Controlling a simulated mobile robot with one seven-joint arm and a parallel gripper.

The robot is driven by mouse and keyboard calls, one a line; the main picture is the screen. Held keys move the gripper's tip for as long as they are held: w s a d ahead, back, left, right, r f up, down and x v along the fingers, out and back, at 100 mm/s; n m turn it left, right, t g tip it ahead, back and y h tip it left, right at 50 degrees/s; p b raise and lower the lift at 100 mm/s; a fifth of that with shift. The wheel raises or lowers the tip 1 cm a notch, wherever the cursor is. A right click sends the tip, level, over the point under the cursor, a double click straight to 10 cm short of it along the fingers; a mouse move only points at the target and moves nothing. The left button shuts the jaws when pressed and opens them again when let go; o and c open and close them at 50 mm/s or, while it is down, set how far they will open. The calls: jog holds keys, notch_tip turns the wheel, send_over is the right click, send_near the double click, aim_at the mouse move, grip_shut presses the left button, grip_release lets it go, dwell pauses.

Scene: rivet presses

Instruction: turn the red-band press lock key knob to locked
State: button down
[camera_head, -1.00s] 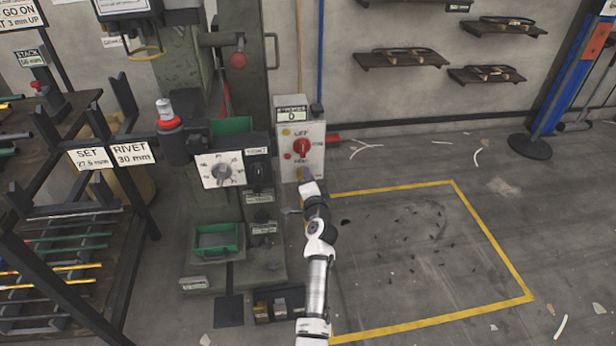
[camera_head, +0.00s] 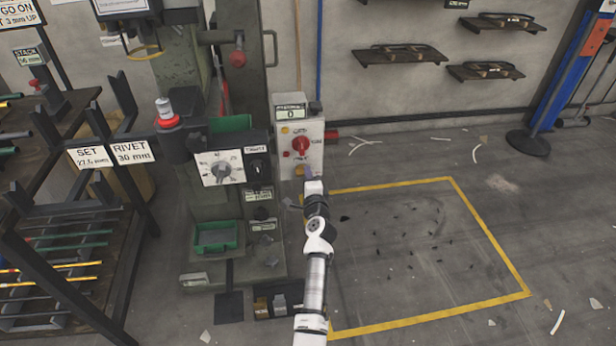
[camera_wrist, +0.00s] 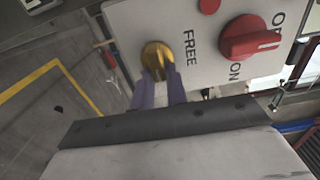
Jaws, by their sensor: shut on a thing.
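The yellow lock key knob (camera_wrist: 156,54) sits on the pale control panel (camera_wrist: 190,50) in the wrist view, beside the word FREE. My gripper (camera_wrist: 160,76) has its two purple fingers on the knob's grip, one on each side, and is shut on it. The word for the locked position is not visible. In the head view my gripper (camera_head: 308,178) reaches the lower part of the panel (camera_head: 314,135), where the knob is mostly hidden. The press (camera_head: 205,165) with a red band stands left of the panel.
A larger red rotary switch (camera_wrist: 248,38), marked ON, is close to the yellow knob on the same panel. The yellow-outlined floor (camera_head: 430,250) at right is mostly clear.

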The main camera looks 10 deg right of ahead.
jog(key=shift+r, duration=0.1)
jog(key=c, duration=1.4)
grip_release()
jog(key=s, duration=1.3)
jog(key=shift+s, duration=0.35)
